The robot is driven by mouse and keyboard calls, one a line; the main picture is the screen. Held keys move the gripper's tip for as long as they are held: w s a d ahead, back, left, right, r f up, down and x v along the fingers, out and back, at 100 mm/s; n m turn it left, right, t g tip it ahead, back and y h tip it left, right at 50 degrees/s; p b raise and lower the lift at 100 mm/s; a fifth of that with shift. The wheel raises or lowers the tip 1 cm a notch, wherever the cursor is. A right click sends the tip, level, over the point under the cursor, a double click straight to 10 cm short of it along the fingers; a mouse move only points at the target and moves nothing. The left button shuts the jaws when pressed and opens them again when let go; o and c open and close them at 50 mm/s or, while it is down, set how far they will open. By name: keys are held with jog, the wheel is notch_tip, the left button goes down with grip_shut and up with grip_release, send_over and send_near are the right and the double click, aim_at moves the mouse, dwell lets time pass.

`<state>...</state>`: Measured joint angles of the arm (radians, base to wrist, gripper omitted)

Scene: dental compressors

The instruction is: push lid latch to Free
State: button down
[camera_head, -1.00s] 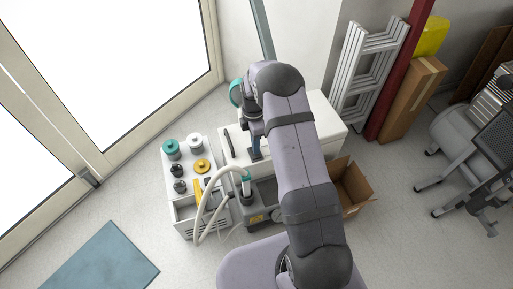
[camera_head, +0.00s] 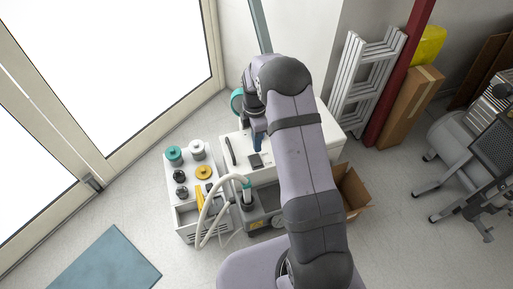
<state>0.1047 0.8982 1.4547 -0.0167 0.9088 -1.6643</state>
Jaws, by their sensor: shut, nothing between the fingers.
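My gripper (camera_head: 258,147) points down over the white box's lid (camera_head: 240,135), its blue fingers closed and empty. Just below the fingertips in the picture, a small dark plate (camera_head: 256,161) lies on the lid; it may be the latch, but its setting is too small to read. I cannot tell whether the fingertips touch the lid. A black handle bar (camera_head: 229,151) lies to the left of the gripper. My arm hides much of the right part of the box.
A white unit with knobs and a yellow cap (camera_head: 203,172) stands to the left. A pale hose (camera_head: 207,212) arches over a grey compressor (camera_head: 262,220) in front. An open cardboard box (camera_head: 352,190) and a ladder (camera_head: 365,80) are at the right.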

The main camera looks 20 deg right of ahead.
notch_tip(320, 180, up, 6)
jog(key=shift+s+r, duration=0.2)
jog(key=shift+s, duration=0.25)
dwell(0.3)
